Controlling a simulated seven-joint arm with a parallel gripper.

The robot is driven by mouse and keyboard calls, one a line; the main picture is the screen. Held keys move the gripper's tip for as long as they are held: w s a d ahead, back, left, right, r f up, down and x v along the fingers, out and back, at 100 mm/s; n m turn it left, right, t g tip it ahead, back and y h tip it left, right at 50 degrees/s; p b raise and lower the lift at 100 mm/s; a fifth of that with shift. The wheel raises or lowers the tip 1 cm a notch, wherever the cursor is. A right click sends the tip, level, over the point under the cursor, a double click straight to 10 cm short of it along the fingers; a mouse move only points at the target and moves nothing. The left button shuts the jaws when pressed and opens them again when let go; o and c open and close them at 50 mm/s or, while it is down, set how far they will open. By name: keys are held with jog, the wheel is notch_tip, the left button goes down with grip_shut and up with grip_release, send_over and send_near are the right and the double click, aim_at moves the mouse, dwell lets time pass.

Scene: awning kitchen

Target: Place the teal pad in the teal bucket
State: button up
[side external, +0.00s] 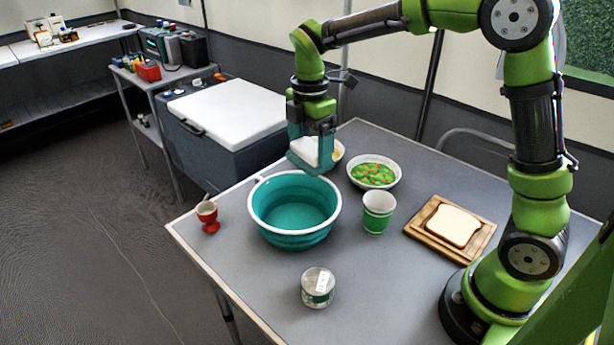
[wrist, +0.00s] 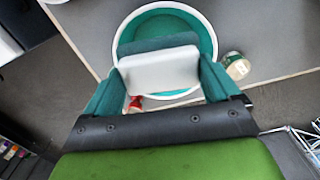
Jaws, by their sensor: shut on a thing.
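The teal bucket (side external: 290,239), with a white rim, stands open on the grey table, and its visible inside is empty. It also shows in the wrist view (wrist: 165,22), partly hidden behind the pad. My gripper (side external: 312,158) is shut on the teal pad (wrist: 160,70), which has a white face and a teal side. The gripper holds the pad in the air above the bucket's far rim. In the wrist view the pad sits between the two teal fingers and overlaps the near part of the bucket. In the side view the fingers partly hide the pad.
A red egg cup (side external: 207,216) stands left of the bucket and a can (side external: 318,287) in front. A green-and-white cup (side external: 378,212), a bowl of green food (side external: 374,172) and a cutting board (side external: 415,229) with bread (side external: 453,225) are to the right. Another pale bowl is partly hidden behind my gripper.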

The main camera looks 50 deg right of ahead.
jog(key=n, duration=0.2)
send_over(295, 225)
notch_tip(295, 225, down, 11)
jog(key=shift+d+r, duration=0.1)
jog(key=shift+f, duration=2.15)
jog(key=shift+f, duration=0.15)
jog(key=o, duration=0.8)
